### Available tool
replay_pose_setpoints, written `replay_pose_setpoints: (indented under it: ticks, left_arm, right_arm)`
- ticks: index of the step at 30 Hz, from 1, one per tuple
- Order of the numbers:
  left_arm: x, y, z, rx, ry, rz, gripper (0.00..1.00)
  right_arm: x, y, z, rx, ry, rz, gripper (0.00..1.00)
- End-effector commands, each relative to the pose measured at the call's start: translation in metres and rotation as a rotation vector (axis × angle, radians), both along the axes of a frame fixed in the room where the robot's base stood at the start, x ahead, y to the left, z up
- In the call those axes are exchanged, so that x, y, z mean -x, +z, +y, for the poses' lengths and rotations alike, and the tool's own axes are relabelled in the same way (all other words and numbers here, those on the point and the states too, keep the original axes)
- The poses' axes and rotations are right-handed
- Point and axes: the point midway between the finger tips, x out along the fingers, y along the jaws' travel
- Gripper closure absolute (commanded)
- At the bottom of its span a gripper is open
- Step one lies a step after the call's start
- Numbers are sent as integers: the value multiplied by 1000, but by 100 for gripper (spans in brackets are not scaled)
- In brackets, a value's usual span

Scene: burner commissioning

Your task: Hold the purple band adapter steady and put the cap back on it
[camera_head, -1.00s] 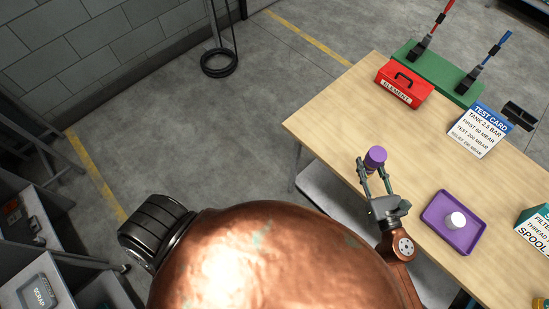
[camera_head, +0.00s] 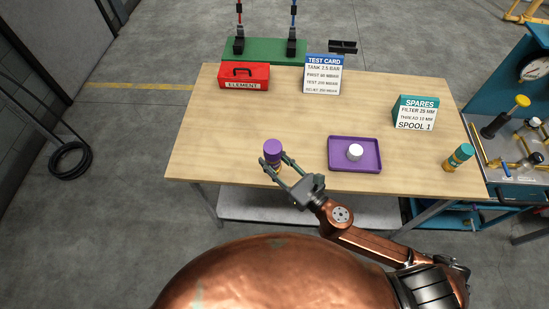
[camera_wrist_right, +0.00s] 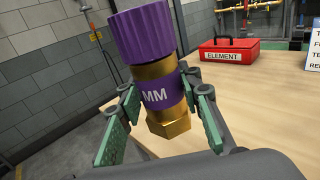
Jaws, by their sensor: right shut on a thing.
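The purple band adapter (camera_wrist_right: 166,122) is a brass fitting with a hex lower end and a purple band marked "MM". A ribbed purple cap (camera_wrist_right: 142,31) sits on its upper end; I cannot tell how tightly it is seated. In the head view the purple cap (camera_head: 272,148) shows over the table's front left part. My right gripper (camera_head: 279,163) is shut on the adapter, with its green finger pads on both sides of the band in the right wrist view. I cannot tell whether the adapter's base touches the table. My left gripper is not in view.
A purple tray (camera_head: 340,164) with a white cylinder (camera_head: 355,152) lies right of the gripper. A red box (camera_head: 244,76), test card (camera_head: 323,76) and green base (camera_head: 264,50) stand behind. A spares box (camera_head: 415,113) and teal-topped fitting (camera_head: 459,156) are at right. The table's middle is clear.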

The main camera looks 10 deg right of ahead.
Motion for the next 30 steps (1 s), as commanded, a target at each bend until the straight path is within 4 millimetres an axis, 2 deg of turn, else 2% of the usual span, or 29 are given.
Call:
replay_pose_setpoints:
  ticks: [1,3,9,20,25,30]
  left_arm:
    - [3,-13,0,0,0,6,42]
    - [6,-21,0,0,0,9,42]
    - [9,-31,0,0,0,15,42]
    - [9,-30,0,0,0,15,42]
    - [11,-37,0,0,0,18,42]
    - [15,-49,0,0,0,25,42]
  right_arm:
    - [5,-4,-7,0,-26,0,100]
    - [11,-1,-18,-2,-67,3,100]
    - [21,6,-37,-9,-141,11,100]
    - [22,8,-40,-9,-151,10,100]
    - [4,-2,-45,-6,-152,9,100]
    - [-34,-21,-55,-6,-153,9,100]
